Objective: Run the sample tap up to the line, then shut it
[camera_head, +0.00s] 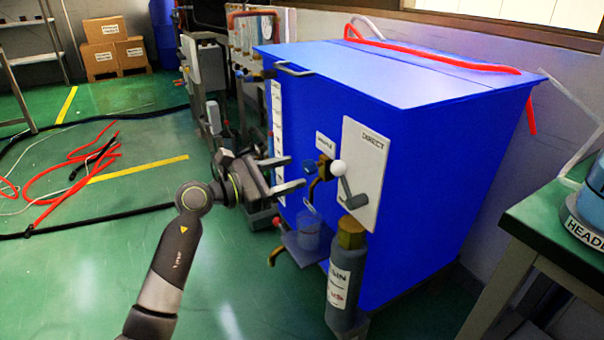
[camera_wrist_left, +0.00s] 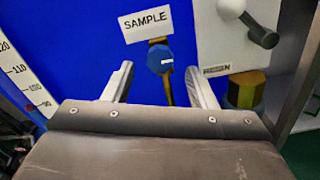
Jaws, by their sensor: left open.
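The sample tap (camera_head: 322,170) is a brass fitting with a blue knob (camera_head: 310,167), below a white SAMPLE label (camera_head: 325,144) on the front of the blue cabinet (camera_head: 420,170). In the left wrist view the blue knob (camera_wrist_left: 160,58) shows between and beyond my fingers. My left gripper (camera_head: 297,172) is open and empty, its fingertips just short of the knob. A clear beaker (camera_head: 308,232) stands under the tap on a small shelf (camera_head: 296,254). I cannot make out its line or any liquid in it. My right gripper is not in view.
A DIRECT panel (camera_head: 365,150) with a white-ball lever (camera_head: 338,168) is close to the right of the tap. A green-topped table (camera_head: 560,215) stands at the right. Red hoses (camera_head: 75,170) lie on the floor at the left.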

